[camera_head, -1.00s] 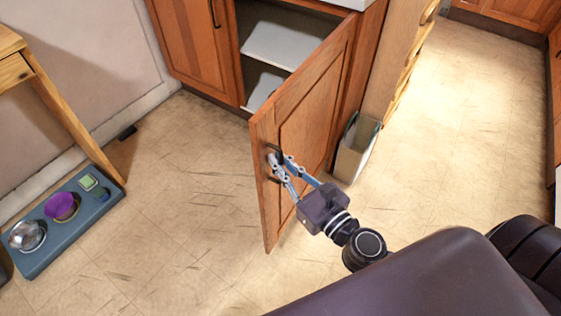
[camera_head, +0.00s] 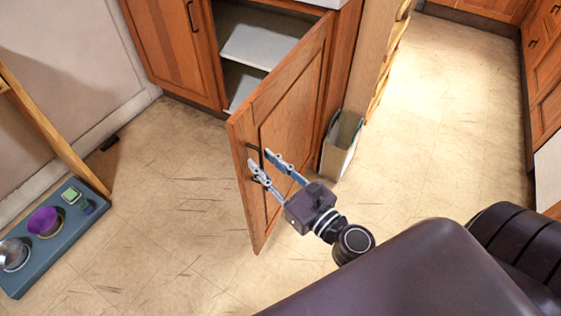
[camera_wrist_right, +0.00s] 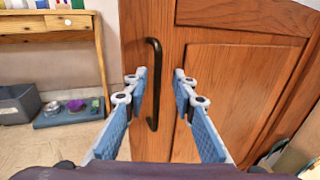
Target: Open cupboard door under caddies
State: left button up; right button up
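The wooden cupboard door (camera_head: 282,130) stands swung wide open in the head view, showing shelves (camera_head: 262,47) inside the cupboard. Its dark bar handle (camera_head: 254,158) is on the outer face near the free edge; in the right wrist view the handle (camera_wrist_right: 153,85) stands upright. My right gripper (camera_head: 264,164) is open at the door's outer face. In the right wrist view its fingers (camera_wrist_right: 158,78) are spread apart on either side of the handle, with clear gaps and nothing held. My left gripper is not in view.
A closed cupboard door (camera_head: 172,50) stands to the left. A narrow bin (camera_head: 341,143) stands on the floor right of the open door. A blue tray (camera_head: 60,241) with bowls lies at the lower left by a wooden table leg (camera_head: 50,130). The floor between is clear.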

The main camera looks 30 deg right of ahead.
jog(key=v, duration=1.2)
jog(key=shift+f, duration=0.1)
